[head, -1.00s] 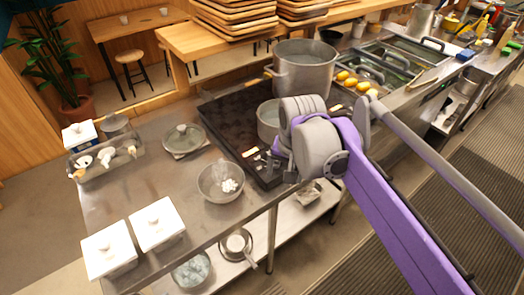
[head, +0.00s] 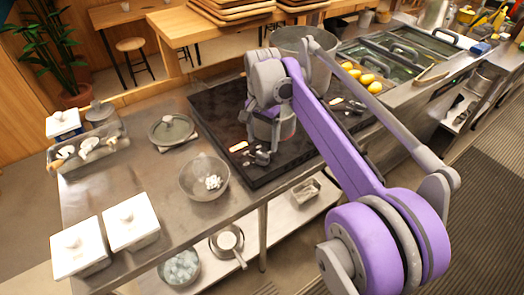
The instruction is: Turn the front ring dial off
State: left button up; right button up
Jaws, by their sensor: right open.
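The black cooktop (head: 212,112) is set in the steel counter. The front ring dial cannot be picked out clearly; the area beside the display is partly covered by my right gripper. My right gripper (head: 261,158) points down at the cooktop's front edge, just right of the display, open with nothing visible between its fingers. Whether it touches a dial cannot be told. My left gripper is out of view.
A large pot (head: 322,75) stands at the back of the cooktop, partly hidden by my arm. A mesh bowl (head: 205,178) with white pieces and a lidded pan (head: 172,130) sit left of the cooktop. White lidded containers (head: 132,222) stand at the front left.

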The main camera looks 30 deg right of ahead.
aim_at(263, 154)
notch_tip(263, 154, down, 5)
jog(key=shift+f, duration=0.1)
dwell(0.3)
grip_shut()
